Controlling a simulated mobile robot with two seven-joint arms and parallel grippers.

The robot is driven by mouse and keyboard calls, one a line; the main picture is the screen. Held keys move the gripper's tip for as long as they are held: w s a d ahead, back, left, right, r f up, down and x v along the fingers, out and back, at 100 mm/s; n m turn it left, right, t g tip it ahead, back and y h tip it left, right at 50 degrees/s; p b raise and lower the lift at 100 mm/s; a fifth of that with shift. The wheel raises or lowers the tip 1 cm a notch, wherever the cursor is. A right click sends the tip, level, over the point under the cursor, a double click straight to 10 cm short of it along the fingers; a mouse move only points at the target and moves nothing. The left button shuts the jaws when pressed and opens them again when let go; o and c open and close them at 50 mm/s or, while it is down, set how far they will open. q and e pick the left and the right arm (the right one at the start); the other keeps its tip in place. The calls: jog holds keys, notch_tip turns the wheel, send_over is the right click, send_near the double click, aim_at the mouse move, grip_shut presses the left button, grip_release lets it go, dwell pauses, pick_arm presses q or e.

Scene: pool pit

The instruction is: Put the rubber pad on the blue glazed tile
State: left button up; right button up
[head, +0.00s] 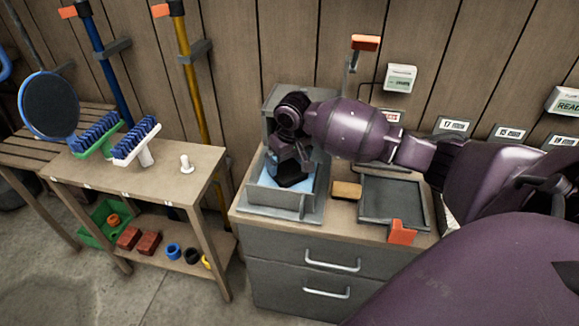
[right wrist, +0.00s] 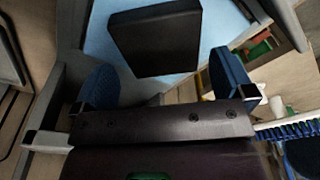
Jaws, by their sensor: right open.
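The rubber pad is a thick black block (right wrist: 155,38) in the right wrist view, over the light blue tile (right wrist: 205,35). It appears to rest on the tile, slightly turned. In the head view the blue tile (head: 267,180) shows inside a grey open-topped frame (head: 275,203) on the grey cabinet, and the dark pad is largely masked by my gripper. My right gripper (head: 288,168) points down into the frame. Its blue fingers (right wrist: 161,82) are spread and empty, with the pad beyond the tips. My left gripper is not in view.
Beside the frame lie a tan block (head: 346,191), a dark shallow tray (head: 393,200) and an orange piece (head: 402,232). The frame's raised walls stand close around my gripper. A wooden bench (head: 145,178) with brushes stands left, beyond a gap.

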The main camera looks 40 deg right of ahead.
aim_at(291, 173)
pick_arm(q)
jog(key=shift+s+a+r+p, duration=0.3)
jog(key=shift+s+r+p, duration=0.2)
jog(key=shift+p, duration=0.5)
pick_arm(e)
notch_tip(291, 173, up, 9)
jog(key=s, duration=0.1)
jog(key=shift+f, duration=0.15)
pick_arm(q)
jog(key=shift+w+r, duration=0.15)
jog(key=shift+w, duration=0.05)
